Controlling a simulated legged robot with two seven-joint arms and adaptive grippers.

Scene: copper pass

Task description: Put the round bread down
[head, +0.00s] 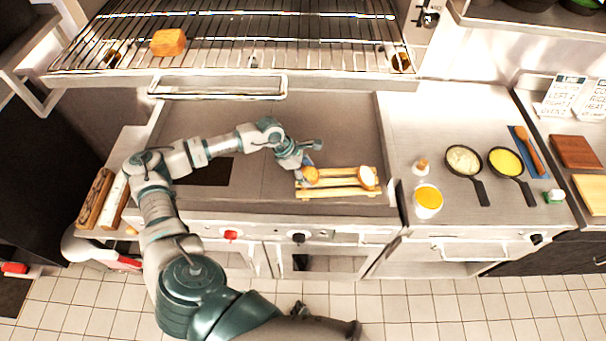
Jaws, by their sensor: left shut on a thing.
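My left gripper (306,166) is over the left part of a slatted wooden rack (338,193) on the counter. It is shut on a round, orange-brown bread (311,176), partly hidden by the fingers. The bread is at the rack's left end; I cannot tell whether it touches the slats. A second round piece (367,177), pale on top with a brown edge, sits at the rack's right end.
A wire grill shelf (240,42) with a bread loaf (168,42) overhangs the back. To the right are a yellow-filled container (428,201), a small bottle (421,167) and two pans (464,160), (506,162). Bare counter (340,125) lies behind the rack.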

